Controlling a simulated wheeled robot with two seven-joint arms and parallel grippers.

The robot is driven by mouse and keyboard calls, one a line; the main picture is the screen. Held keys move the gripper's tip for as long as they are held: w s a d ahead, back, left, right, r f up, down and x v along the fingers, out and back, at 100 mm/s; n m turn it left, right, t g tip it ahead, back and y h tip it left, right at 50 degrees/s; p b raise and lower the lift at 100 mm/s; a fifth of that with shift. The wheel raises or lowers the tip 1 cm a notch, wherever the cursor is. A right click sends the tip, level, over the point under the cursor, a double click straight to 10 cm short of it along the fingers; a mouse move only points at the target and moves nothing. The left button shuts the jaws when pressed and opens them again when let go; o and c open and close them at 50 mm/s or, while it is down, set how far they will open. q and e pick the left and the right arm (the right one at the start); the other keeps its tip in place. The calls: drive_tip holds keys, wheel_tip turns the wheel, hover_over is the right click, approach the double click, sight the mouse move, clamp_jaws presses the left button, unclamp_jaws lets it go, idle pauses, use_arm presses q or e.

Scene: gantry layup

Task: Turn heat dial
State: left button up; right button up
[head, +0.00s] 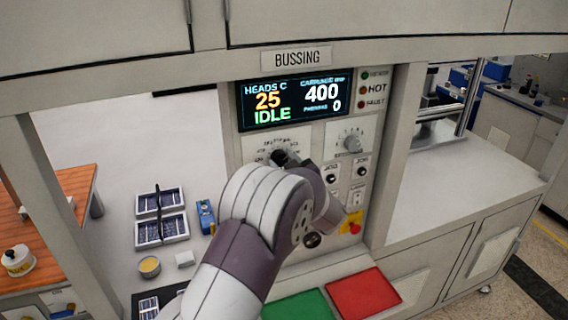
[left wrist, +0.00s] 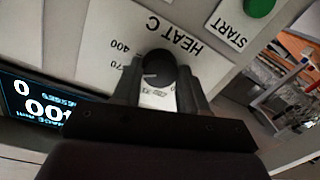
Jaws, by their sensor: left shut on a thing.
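The heat dial (left wrist: 158,68) is a dark round knob on a pale plate lettered "HEAT C" in the left wrist view. My left gripper (left wrist: 160,90) is shut on it, with a finger on either side of the knob. In the head view my left gripper (head: 292,161) reaches the left dial under the display, and my arm hides much of the panel below. The display (head: 293,102) reads 25, IDLE, 400 and 0. My right gripper is in neither view.
A second dial (head: 352,142) sits to the right, above small switches and a red-and-yellow stop button (head: 352,223). A green START button (left wrist: 259,7) shows in the wrist view. Green (head: 297,306) and red (head: 362,294) pads lie in front. Trays (head: 161,231) stand left.

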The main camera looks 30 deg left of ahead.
use_arm(q)
drive_tip(key=o, duration=1.1)
drive_tip(key=shift+c, duration=0.2)
drive_tip(key=shift+d+f, duration=0.1)
drive_tip(key=b+v, duration=0.5)
drive_tip(key=v, duration=0.7)
drive_tip(key=shift+s+d, duration=0.15)
drive_tip(key=shift+s, duration=0.1)
